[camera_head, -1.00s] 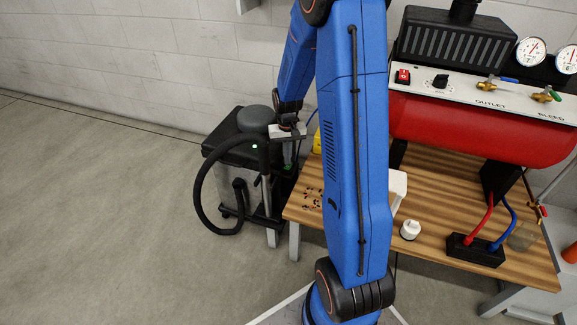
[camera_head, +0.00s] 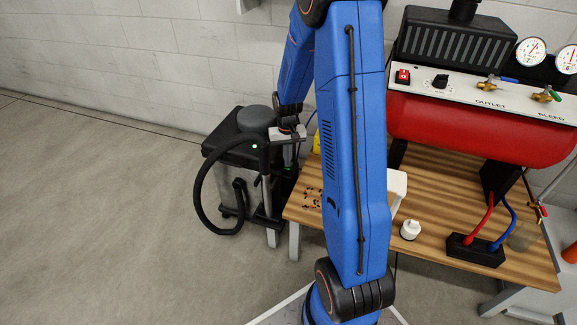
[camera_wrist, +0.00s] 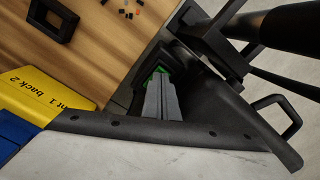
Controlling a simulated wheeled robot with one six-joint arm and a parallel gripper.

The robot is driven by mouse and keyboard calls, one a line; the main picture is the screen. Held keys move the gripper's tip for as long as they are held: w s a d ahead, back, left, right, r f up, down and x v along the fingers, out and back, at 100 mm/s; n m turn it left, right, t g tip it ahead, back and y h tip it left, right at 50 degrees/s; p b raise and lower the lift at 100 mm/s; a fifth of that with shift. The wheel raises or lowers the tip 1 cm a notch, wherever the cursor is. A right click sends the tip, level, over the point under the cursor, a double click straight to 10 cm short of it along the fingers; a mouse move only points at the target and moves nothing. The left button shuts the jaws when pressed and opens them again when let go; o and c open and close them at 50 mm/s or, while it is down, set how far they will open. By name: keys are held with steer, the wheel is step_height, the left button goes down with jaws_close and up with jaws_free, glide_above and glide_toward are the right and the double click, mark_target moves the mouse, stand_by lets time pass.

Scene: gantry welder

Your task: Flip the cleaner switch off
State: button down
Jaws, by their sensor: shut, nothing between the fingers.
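The cleaner (camera_head: 228,150) is a dark and grey box-shaped unit left of the bench, with a black hose and a small lit green light (camera_head: 254,146). My gripper (camera_wrist: 160,80) is shut and empty, its grey fingers pointing into a black recessed part of the cleaner (camera_wrist: 240,115). A bit of green (camera_wrist: 158,70) shows at the fingertips; I cannot tell whether it is the switch or whether the fingers touch it.
The wooden bench (camera_head: 440,215) stands to the right, with small dark bits (camera_head: 313,196) near its left end. A yellow box (camera_wrist: 45,92) lies close to my gripper. A black hose (camera_head: 200,195) loops on the cleaner's left side. The floor at left is clear.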

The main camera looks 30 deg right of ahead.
steer(key=shift+f, duration=0.3)
steer(key=shift+r, duration=3.5)
